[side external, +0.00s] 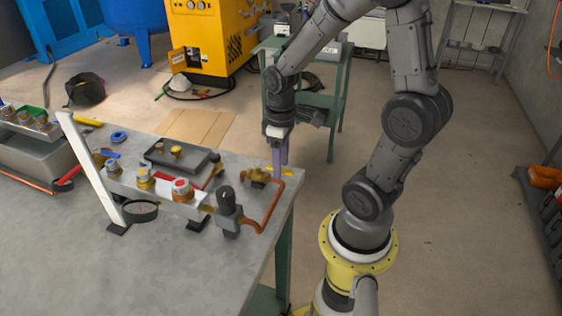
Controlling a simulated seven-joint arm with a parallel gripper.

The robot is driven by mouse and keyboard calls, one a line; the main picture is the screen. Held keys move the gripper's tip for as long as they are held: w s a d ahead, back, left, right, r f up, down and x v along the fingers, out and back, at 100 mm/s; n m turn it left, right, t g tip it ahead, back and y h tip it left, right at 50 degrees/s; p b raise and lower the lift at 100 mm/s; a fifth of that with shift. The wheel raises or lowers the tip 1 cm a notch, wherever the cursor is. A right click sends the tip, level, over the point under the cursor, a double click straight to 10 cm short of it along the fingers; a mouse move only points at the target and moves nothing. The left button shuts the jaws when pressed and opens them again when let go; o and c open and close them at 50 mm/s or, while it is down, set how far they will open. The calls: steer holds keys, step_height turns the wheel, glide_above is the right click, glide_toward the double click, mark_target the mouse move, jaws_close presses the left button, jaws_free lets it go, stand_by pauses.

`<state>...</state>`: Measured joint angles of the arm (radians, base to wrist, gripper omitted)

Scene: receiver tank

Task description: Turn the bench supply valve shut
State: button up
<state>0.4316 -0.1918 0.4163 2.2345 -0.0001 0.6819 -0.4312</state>
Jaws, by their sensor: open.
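A brass valve (258,177) sits in the copper pipe run near the right corner of the bench. I take it to be the bench supply valve. A small yellow piece, likely its handle (270,169), shows beside and behind my fingers; its exact angle is hard to tell. My gripper (280,170) points straight down at the valve's right side, with its purple fingers low by the yellow piece. It is open. The fingers overlap in this view, so I cannot tell whether the handle lies between them or touches them.
A copper pipe (271,211) bends around to a dark grey regulator (229,207). A manifold with coloured caps (182,189), a dark tray (181,158) and a tilted white bar (90,167) stand further left. A green trolley (325,105) stands behind. Open floor lies right of the bench.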

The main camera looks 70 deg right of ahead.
jaws_close()
stand_by(1.4)
